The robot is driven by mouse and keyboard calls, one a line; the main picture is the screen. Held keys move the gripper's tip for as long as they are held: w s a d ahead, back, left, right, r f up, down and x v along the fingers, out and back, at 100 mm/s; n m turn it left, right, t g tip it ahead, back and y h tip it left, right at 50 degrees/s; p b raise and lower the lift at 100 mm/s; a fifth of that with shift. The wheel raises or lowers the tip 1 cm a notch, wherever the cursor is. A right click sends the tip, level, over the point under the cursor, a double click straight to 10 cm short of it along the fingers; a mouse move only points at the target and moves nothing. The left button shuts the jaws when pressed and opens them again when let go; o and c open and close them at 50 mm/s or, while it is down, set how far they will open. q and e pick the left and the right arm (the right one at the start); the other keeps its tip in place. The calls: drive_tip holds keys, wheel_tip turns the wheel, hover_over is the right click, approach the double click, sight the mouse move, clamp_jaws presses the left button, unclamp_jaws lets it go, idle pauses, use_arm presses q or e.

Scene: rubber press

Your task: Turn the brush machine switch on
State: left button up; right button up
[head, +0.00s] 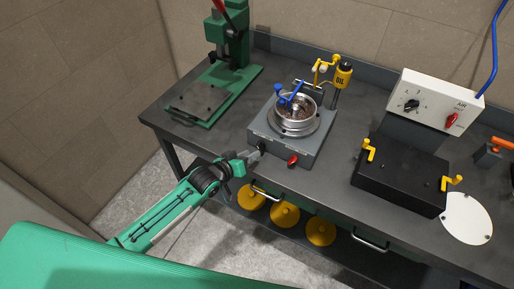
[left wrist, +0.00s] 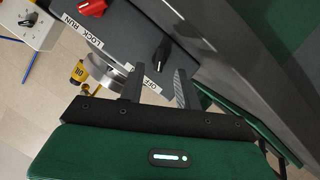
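The brush machine (head: 318,142) is a grey box with a round metal bowl (head: 297,124) on top, standing on the dark bench. Its front face carries a red knob (head: 292,160) and a black switch knob (left wrist: 164,50). An ON/OFF style label is partly visible, with "OFF" readable beside the black knob. My left gripper (head: 252,158) is at the machine's front left corner. In the left wrist view the gripper (left wrist: 158,76) is open and empty, its fingers pointing toward the black knob, which lies just beyond the gap between the fingertips. My right gripper is not seen.
A green press (head: 228,45) stands at the back left. A yellow oil can (head: 342,78) stands behind the machine. A black box with yellow clamps (head: 400,178) and a white control panel (head: 436,100) are to the right.

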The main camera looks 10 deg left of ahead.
sight(259, 149)
use_arm(q)
drive_tip(key=shift+p+x, duration=0.4)
drive_tip(key=shift+x, duration=2)
clamp_jaws()
